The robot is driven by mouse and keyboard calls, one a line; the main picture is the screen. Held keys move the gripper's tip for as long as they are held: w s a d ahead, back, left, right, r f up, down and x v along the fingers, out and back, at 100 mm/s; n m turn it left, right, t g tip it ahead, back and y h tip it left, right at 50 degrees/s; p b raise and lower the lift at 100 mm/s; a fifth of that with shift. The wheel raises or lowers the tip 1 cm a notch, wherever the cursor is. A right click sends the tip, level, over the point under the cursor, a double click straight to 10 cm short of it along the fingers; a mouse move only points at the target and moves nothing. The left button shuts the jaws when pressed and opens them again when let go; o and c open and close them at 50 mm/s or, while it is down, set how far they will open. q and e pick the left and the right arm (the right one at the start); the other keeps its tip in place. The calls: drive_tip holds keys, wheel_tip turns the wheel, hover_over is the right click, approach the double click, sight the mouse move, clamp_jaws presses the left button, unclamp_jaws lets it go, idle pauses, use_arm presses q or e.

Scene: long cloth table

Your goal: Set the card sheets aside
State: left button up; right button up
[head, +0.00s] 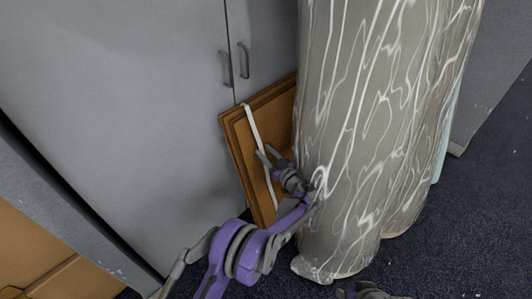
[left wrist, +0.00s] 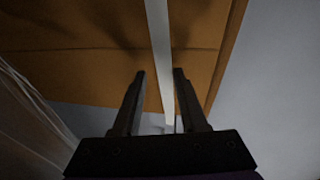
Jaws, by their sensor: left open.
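The card sheets (head: 243,150) are a brown stack that leans tilted against a grey cabinet, with a white strap (head: 251,128) around it. Their lower right part is hidden behind a wrapped roll and my left arm. My left gripper (head: 265,152) is open in front of the sheets, close to the strap. In the left wrist view the sheets (left wrist: 80,75) fill the upper part, and the strap (left wrist: 160,45) runs down between the two open fingers (left wrist: 160,73). I cannot tell whether the fingers touch it. A small part of my right arm's end (head: 366,291) shows at the bottom edge; its jaws are unclear.
A large grey roll with white streaks (head: 375,130) stands upright just right of the sheets, close to my left forearm. The grey cabinet (head: 150,120) with two handles is behind. Dark blue carpet (head: 470,220) is clear at the right. Brown boxes (head: 65,275) are at lower left.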

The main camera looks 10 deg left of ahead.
use_arm(q)
drive_tip(key=p+v, duration=0.1)
drive_tip(key=v, duration=0.9)
drive_tip(key=shift+s+d, duration=0.25)
drive_tip(key=shift+s, duration=0.05)
